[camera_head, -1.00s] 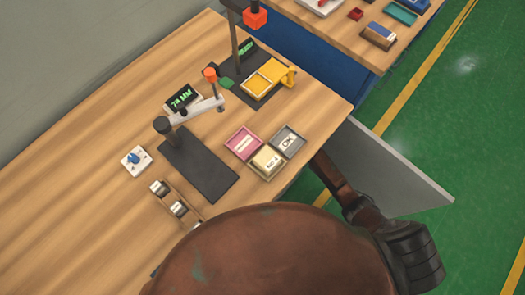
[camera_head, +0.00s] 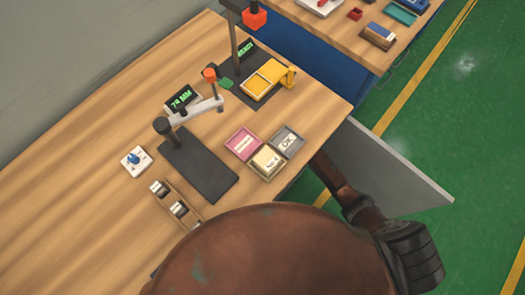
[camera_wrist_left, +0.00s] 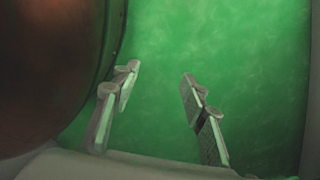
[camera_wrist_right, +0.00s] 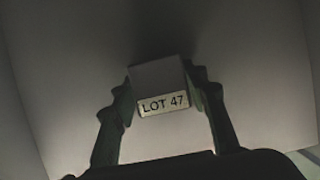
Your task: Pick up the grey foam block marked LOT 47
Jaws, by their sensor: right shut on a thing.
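In the right wrist view, a small grey foam block (camera_wrist_right: 158,76) with a pale label reading LOT 47 (camera_wrist_right: 164,104) sits between the fingers of my right gripper (camera_wrist_right: 160,84). That gripper is shut on the block, with a finger against each side. A plain, shadowed pale surface lies behind it; I cannot tell whether the block touches it. My left gripper (camera_wrist_left: 160,76) is open and empty, with green floor behind it. Neither gripper nor the block can be made out in the head view.
In the head view, a wooden table (camera_head: 75,205) holds a pink tray (camera_head: 242,143), a grey OK tray (camera_head: 287,143), a beige tray (camera_head: 267,162), a dark stand (camera_head: 200,170) and a yellow fixture (camera_head: 262,80). A grey panel (camera_head: 390,170) stands right of the table.

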